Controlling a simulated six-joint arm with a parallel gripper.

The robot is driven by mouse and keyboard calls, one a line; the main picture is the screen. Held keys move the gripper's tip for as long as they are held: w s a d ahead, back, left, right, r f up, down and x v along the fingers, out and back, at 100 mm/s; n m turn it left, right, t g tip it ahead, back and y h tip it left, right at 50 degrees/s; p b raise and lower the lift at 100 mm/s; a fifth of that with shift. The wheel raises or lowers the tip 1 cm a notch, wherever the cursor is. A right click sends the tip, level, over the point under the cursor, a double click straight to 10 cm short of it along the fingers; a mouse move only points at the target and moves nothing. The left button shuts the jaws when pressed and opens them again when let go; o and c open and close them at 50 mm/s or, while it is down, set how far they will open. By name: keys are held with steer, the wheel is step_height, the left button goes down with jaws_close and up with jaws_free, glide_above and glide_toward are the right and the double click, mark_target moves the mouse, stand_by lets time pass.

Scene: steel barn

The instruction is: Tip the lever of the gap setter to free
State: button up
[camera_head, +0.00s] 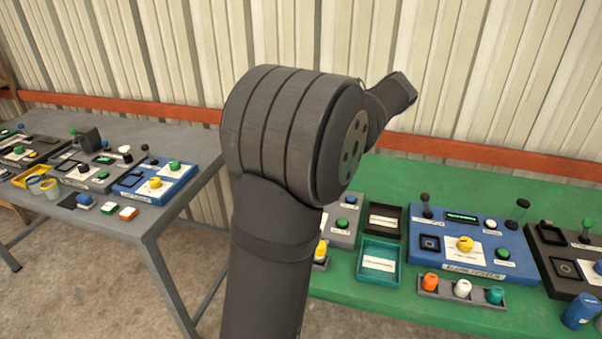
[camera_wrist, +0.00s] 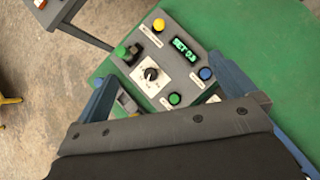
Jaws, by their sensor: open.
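In the wrist view a grey control panel (camera_wrist: 183,78) fills the middle, with a lit display (camera_wrist: 185,51) that seems to read "SET 0.5". A lever with a green grip (camera_wrist: 122,50) stands at its left edge; its exact tilt is hard to tell. A black dial (camera_wrist: 151,74) sits on a white plate. The panel's name is not legible, so I cannot confirm it is the gap setter. My gripper (camera_wrist: 160,74) is open and empty, its blue fingers either side of the panel's near part. In the head view my arm hides the gripper.
The panel also has yellow (camera_wrist: 158,24), blue (camera_wrist: 205,73) and green (camera_wrist: 174,98) buttons. In the head view a blue panel (camera_head: 503,263), a teal tray (camera_head: 364,277) and a holder with coloured pieces (camera_head: 447,291) share the green table (camera_head: 345,303). A grey table (camera_head: 150,222) stands left.

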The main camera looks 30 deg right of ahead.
steer(key=shift+v, duration=1.15)
steer(key=shift+c, duration=0.4)
steer(key=shift+f, duration=0.1)
steer(key=c, duration=1.1)
steer(key=shift+m+t+h, duration=0.4)
steer(key=shift+m+t, duration=0.1)
steer(key=shift+m, duration=0.3)
steer(key=a+f, duration=0.1)
steer(key=w+a+f, duration=0.1)
steer(key=f, duration=0.1)
steer(key=w+f, duration=0.1)
steer(key=shift+a+f, duration=0.4)
jaws_close()
steer(key=a+f+m+h, duration=0.2)
steer(key=a+f+m, duration=0.15)
steer(key=f, duration=0.45)
steer(key=shift+n, duration=0.25)
steer(key=x, duration=0.9)
steer(key=shift+f, duration=0.15)
steer(key=w, duration=0.2)
steer(key=shift+w+d, duration=0.25)
steer(key=shift+w, duration=0.05)
steer(key=shift+w+d, duration=0.2)
steer(key=shift+w, duration=0.5)
